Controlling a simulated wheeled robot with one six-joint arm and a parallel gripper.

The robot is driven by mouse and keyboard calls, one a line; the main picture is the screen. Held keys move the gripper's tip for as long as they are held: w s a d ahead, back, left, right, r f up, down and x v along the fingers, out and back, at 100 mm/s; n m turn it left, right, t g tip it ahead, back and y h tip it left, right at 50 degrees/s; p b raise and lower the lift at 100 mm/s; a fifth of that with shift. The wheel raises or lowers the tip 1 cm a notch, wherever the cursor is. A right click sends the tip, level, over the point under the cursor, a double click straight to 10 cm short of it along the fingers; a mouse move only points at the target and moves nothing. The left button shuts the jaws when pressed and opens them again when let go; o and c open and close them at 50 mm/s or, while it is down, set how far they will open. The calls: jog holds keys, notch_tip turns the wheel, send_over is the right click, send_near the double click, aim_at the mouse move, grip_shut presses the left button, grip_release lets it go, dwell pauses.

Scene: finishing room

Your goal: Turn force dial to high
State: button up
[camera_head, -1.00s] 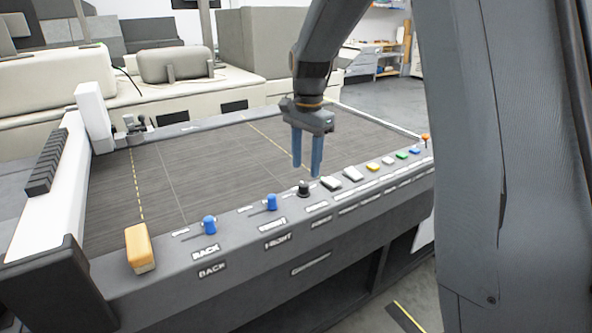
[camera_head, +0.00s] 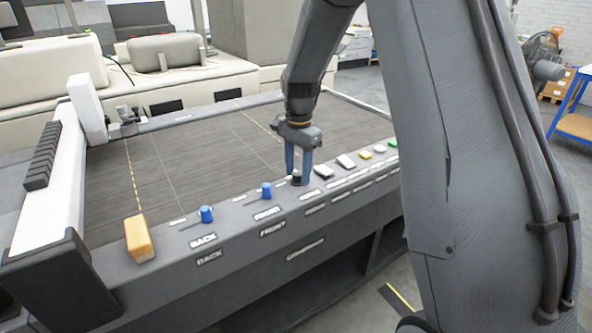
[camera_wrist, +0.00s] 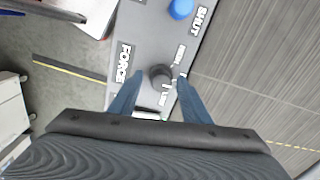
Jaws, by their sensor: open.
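The force dial is a small dark round knob (camera_wrist: 160,75) on the grey panel, beside the FORCE label (camera_wrist: 124,63) in the wrist view. In the head view the dark dial (camera_head: 296,177) sits right of the two blue knobs. My gripper (camera_head: 299,172) is open and points down at the dial. In the wrist view its two blue fingers (camera_wrist: 156,88) stand on either side of the knob, with visible gaps. I cannot tell whether either finger touches it. Small labels beside the dial are partly hidden; its pointer setting is not readable.
Blue knobs (camera_head: 266,190) and (camera_head: 206,214) and an orange block (camera_head: 139,239) line the panel's left part. White, yellow and green buttons (camera_head: 365,155) run to the right. The dark flat bed (camera_head: 180,180) behind the panel is clear.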

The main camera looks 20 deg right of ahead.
jog(key=c, duration=1)
jog(key=shift+a, duration=0.2)
jog(key=shift+c, duration=0.2)
jog(key=shift+d, duration=0.15)
jog(key=shift+d+n, duration=0.15)
jog(key=shift+n, duration=0.15)
jog(key=shift+n, duration=0.5)
dwell(0.6)
jog(key=o, duration=1)
jog(key=shift+o, duration=0.2)
